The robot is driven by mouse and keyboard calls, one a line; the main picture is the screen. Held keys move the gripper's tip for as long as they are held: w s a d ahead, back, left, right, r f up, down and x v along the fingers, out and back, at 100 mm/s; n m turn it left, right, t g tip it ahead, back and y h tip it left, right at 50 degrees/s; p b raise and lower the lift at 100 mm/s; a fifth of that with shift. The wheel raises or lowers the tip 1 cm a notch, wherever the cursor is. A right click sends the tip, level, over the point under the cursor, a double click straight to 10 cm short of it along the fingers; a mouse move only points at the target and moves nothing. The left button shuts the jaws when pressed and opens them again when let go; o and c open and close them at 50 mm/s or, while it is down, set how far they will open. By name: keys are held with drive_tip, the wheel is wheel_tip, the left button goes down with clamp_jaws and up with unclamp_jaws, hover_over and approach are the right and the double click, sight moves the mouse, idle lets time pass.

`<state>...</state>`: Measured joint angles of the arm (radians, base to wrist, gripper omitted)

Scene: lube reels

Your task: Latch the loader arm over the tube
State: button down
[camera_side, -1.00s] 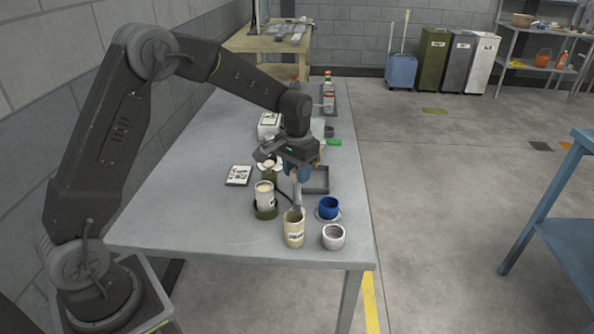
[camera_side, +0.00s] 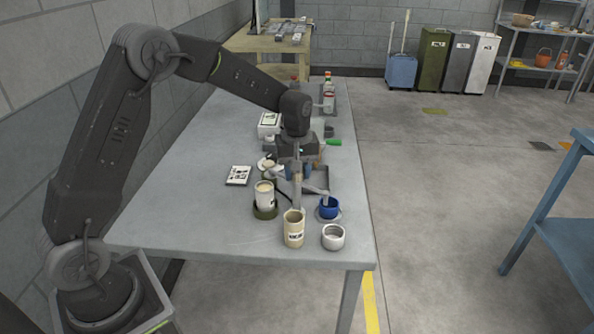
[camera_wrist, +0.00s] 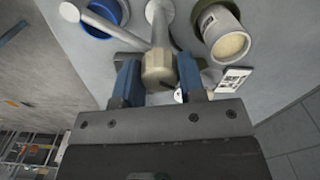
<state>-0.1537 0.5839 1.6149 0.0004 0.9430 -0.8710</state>
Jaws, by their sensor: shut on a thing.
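My gripper (camera_side: 297,172) is low over the table, and its blue fingers (camera_wrist: 158,78) are shut on the beige knob (camera_wrist: 158,68) of the loader arm. The loader arm (camera_side: 314,188) is a grey bar that slants from my gripper toward the blue cup (camera_side: 329,208). In the wrist view its round end (camera_wrist: 70,12) is beside or over the blue cup (camera_wrist: 98,20). A grey post (camera_side: 297,195) stands below my gripper. I cannot tell which thing is the tube, and no latch shows clearly.
A tan cylinder (camera_side: 293,229) and a white cup (camera_side: 333,237) stand near the front edge. A white container (camera_side: 264,196) stands in a green holder on the left. A dark tray (camera_side: 345,181) and a printed card (camera_side: 238,175) lie close by. The table's left front is bare.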

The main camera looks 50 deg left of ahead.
drive_tip(key=n, duration=0.6)
idle(0.7)
drive_tip(key=c, duration=0.7)
unclamp_jaws()
drive_tip(key=shift+r, duration=0.1)
wheel_tip(320, 180, up, 14)
